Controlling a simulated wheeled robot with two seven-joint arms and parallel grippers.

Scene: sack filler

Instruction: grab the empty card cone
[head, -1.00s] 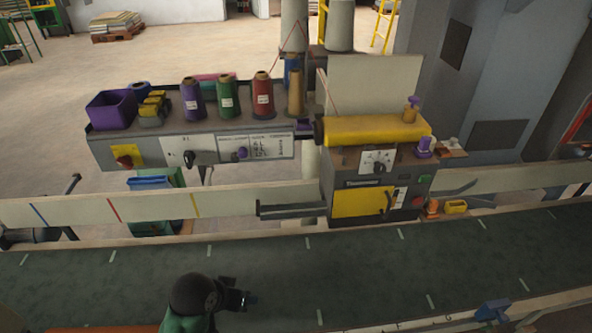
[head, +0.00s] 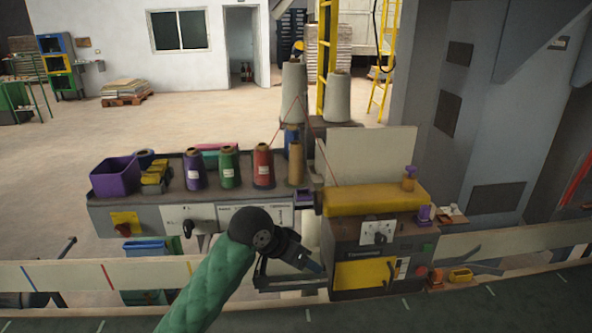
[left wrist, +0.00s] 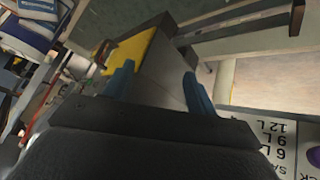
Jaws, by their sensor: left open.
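A bare tan-brown cone (head: 296,164), which looks like the empty card cone, stands upright at the right end of the grey shelf (head: 160,215). A red thread cone (head: 263,166) stands to its left, and a blue one (head: 291,138) is partly hidden behind it. My left gripper (head: 314,266) is in front of the machine, below and apart from the tan cone. In the left wrist view its blue fingers (left wrist: 158,88) are spread with nothing between them. The tan cone cannot be made out there. My right gripper is not in view.
Green (head: 228,167) and purple (head: 194,170) thread cones and a purple bin (head: 115,177) share the shelf. The yellow-topped sewing machine (head: 375,199) stands to the right, with a pale upright panel (head: 368,160) behind. A thread runs down near the tan cone.

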